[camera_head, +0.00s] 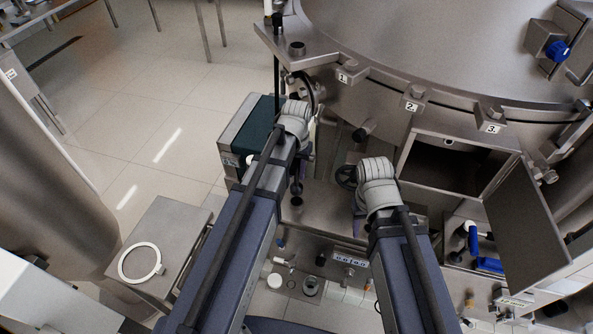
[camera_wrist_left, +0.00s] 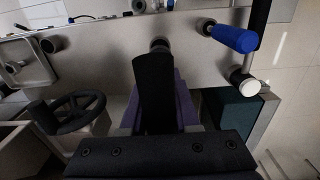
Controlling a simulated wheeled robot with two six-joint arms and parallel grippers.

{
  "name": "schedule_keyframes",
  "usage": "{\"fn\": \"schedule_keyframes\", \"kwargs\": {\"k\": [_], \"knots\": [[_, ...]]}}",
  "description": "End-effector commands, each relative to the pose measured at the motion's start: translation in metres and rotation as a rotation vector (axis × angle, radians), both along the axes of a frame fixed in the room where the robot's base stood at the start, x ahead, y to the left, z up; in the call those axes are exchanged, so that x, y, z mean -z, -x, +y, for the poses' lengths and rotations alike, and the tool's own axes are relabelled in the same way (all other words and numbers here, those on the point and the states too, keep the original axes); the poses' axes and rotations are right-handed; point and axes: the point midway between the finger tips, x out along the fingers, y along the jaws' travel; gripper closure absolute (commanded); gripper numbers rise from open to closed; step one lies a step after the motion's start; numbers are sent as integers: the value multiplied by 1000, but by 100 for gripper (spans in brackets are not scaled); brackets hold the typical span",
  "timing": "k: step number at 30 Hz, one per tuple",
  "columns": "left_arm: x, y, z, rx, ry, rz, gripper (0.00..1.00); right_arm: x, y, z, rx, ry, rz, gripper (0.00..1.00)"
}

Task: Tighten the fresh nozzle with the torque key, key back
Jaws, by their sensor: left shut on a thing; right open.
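In the camera_head view, my left gripper (camera_head: 297,186) points down in front of the separator, mostly hidden by its own wrist. In the left wrist view its purple fingers (camera_wrist_left: 183,112) are shut on a long dark thing (camera_wrist_left: 154,88). Its far end lies in front of a round metal stub (camera_wrist_left: 159,43) on the steel wall; I cannot tell whether they touch. I cannot make out for certain that the dark thing is the torque key, nor pick out the fresh nozzle. My right gripper (camera_head: 359,205) is open beside the handwheel, its fingers largely hidden by the wrist.
A dark handwheel (camera_wrist_left: 70,112) stands left of my left gripper. A blue handle (camera_wrist_left: 235,38) and a teal-topped box (camera_head: 258,130) lie near it. An open metal door (camera_head: 526,225) stands at the right. A side stand (camera_head: 185,225) carries a pale ring (camera_head: 140,262).

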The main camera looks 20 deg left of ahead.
Motion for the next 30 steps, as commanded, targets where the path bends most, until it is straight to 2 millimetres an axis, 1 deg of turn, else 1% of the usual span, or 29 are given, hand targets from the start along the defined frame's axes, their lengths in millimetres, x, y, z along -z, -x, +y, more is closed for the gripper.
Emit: {"fn": "schedule_keyframes", "kwargs": {"k": [1, 13, 18, 30], "knots": [[8, 0, 0, 0, 0, 0, 100, 8, 0, 0, -1, 0, 0, 50], [43, 0, 0, 0, 0, 0, 100, 43, 0, 0, -9, 2, 0, 50], [48, 0, 0, 0, 0, 0, 100, 48, 0, 0, -10, 2, 0, 50], [47, 0, 0, 0, 0, 0, 100, 47, 0, 0, -10, 2, 0, 50]]}}
